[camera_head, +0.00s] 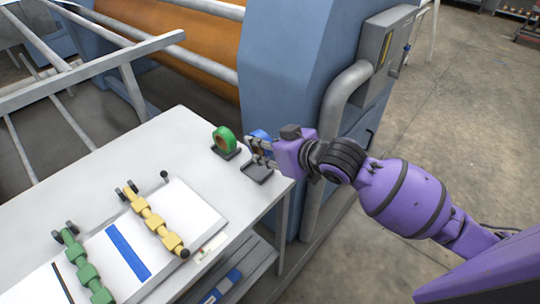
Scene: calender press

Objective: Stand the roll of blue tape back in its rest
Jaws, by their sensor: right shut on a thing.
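The roll of blue tape (260,139) is held in my right gripper (257,148), partly hidden by the fingers. It looks upright, above and just behind a dark rest (257,173) near the table's right corner. I cannot tell whether the roll touches the rest. A green tape roll (224,138) stands upright in a similar dark rest to the left of my gripper. My left gripper is not in view.
The white table (150,140) carries a pale board (190,205) with green and yellow jointed pieces and a blue strip. The large blue press (290,80) with a grey pipe (340,100) rises close behind my right gripper. The table's middle is clear.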

